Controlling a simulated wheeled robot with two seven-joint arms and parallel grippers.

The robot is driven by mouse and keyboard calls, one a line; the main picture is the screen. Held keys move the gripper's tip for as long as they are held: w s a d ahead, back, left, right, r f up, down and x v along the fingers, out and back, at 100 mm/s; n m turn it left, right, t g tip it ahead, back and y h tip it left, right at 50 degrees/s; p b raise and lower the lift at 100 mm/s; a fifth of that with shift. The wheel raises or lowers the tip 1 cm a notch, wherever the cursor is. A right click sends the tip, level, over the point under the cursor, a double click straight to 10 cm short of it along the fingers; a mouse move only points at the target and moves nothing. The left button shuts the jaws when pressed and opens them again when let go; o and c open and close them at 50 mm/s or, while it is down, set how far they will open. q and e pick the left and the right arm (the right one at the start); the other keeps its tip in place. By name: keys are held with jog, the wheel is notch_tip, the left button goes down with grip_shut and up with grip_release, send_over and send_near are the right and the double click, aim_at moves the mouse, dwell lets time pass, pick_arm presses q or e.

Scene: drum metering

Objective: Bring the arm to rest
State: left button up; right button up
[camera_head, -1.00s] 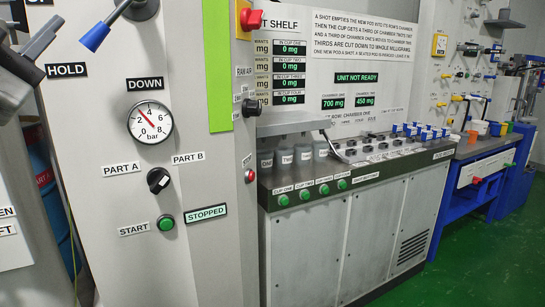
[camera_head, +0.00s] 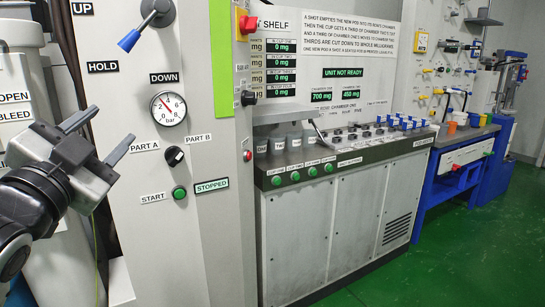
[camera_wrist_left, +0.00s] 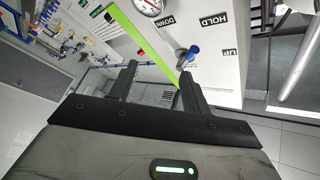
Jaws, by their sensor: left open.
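My left gripper (camera_head: 113,126) is at the left of the head view, in front of the grey control panel (camera_head: 140,225). Its two fingers stand apart with nothing between them. In the left wrist view the gripper (camera_wrist_left: 158,75) also shows open and empty, with the panel and its green strip (camera_wrist_left: 140,32) beyond the fingers. The blue-handled lever (camera_head: 131,39) is above and right of the gripper in the head view, apart from it. It also shows in the wrist view (camera_wrist_left: 190,51). My right gripper is not in view.
The panel carries a pressure gauge (camera_head: 168,108), a black selector knob (camera_head: 174,156) and a green start button (camera_head: 179,192). A cabinet (camera_head: 330,225) with cups and several green buttons stands right of it, then a blue bench (camera_head: 450,180). Green floor (camera_head: 440,265) is clear at right.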

pick_arm(q)
jog(key=s+d+f+n+g+p, duration=0.1)
jog(key=d+f+n+g, duration=0.15)
jog(key=f, duration=0.95)
jog(key=d+f+n+g, duration=0.1)
jog(key=d+f+g, duration=0.15)
jog(key=f, duration=0.95)
jog(key=s+d+f+n+g, duration=0.2)
jog(key=s+f, duration=0.6)
jog(key=f, duration=0.2)
jog(key=s+d+f+n+g+h+p, duration=0.1)
jog(key=s+d+f+n+g, duration=0.2)
jog(key=s+f, duration=0.5)
notch_tip(320, 180, down, 2)
jog(key=shift+s+d+f, duration=0.15)
jog(key=shift+s+f, duration=0.1)
